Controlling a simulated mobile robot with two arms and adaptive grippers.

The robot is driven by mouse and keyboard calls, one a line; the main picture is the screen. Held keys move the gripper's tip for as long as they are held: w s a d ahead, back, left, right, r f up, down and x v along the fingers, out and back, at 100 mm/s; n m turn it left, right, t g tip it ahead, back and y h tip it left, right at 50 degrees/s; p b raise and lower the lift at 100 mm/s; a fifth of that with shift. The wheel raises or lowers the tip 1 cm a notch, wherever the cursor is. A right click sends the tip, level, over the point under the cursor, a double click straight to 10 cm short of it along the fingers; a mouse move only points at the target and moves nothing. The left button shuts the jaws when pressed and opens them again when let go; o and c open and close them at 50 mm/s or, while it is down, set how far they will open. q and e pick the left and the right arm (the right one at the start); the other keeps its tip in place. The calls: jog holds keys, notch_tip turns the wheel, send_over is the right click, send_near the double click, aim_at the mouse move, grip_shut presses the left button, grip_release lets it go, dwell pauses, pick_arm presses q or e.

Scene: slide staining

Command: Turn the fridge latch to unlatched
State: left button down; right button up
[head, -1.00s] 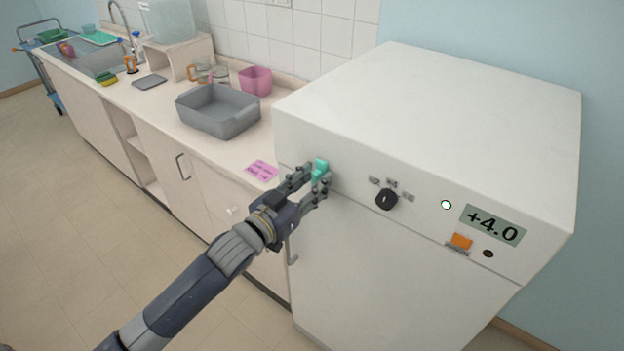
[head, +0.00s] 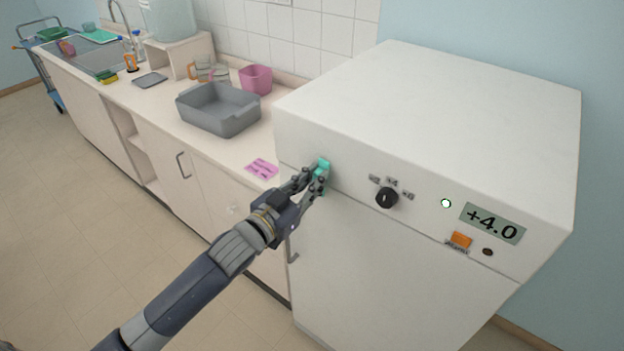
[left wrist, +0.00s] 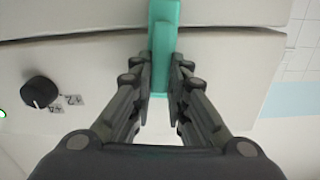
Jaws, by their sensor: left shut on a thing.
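The fridge (head: 440,110) is a white box at the right of the head view. Its latch (head: 322,165) is a teal piece on the upper left of the front, and it also shows at the top middle of the left wrist view (left wrist: 164,30). My left gripper (head: 317,178) is shut on the latch, with a finger on each side of it in the left wrist view (left wrist: 161,75). The fingers hide part of the latch. My right gripper is not in view.
The fridge front has a black knob (head: 387,198), a round light (head: 446,203), a +4.0 display (head: 492,225) and an orange switch (head: 461,240). A grey basin (head: 218,112), a pink container (head: 256,80) and a pink card (head: 262,169) are on the counter beside the fridge.

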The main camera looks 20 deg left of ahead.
pick_arm(q)
jog(key=m, duration=0.5)
jog(key=d+f+m, duration=0.1)
jog(key=m, duration=0.8)
jog(key=shift+s+d+f+m+p, duration=0.2)
jog(key=shift+s+d+m+p, duration=0.05)
jog(key=shift+m+p, duration=0.15)
jog(key=shift+f+m, duration=0.1)
jog(key=shift+m, duration=0.8)
jog(key=c, duration=1.6)
grip_release()
jog(key=shift+o, duration=0.2)
jog(key=shift+f, duration=0.1)
